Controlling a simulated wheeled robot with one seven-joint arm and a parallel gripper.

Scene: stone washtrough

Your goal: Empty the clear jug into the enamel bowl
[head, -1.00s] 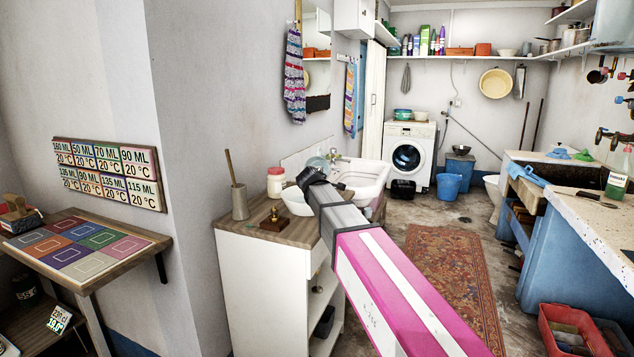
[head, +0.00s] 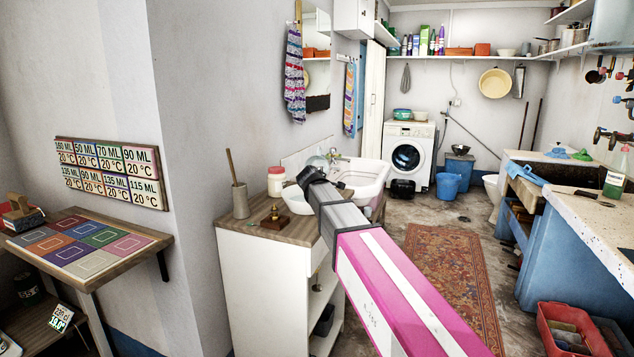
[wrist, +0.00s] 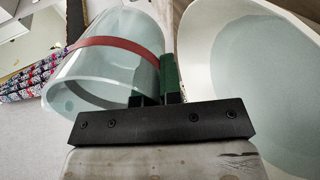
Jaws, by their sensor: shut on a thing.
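The clear jug (wrist: 105,62) with a red band fills the left of the wrist view. It looks tilted, with one round end towards the lower left. My gripper (wrist: 165,88) is shut on the jug at its near side. The white enamel bowl (wrist: 200,55) is at the right of the wrist view, close beside the jug. Its inside looks pale grey-blue; I cannot tell how much liquid it holds. In the head view the bowl (head: 296,199) stands on the cabinet top, partly behind my arm. The jug (head: 317,162) shows only in small part there.
The wooden cabinet top (head: 262,232) also holds a brass-and-wood piece (head: 275,217), a grey pot with a stick (head: 240,201) and a red-lidded jar (head: 276,181). A white washbasin (head: 366,176) is just behind. A wall corner stands to the left.

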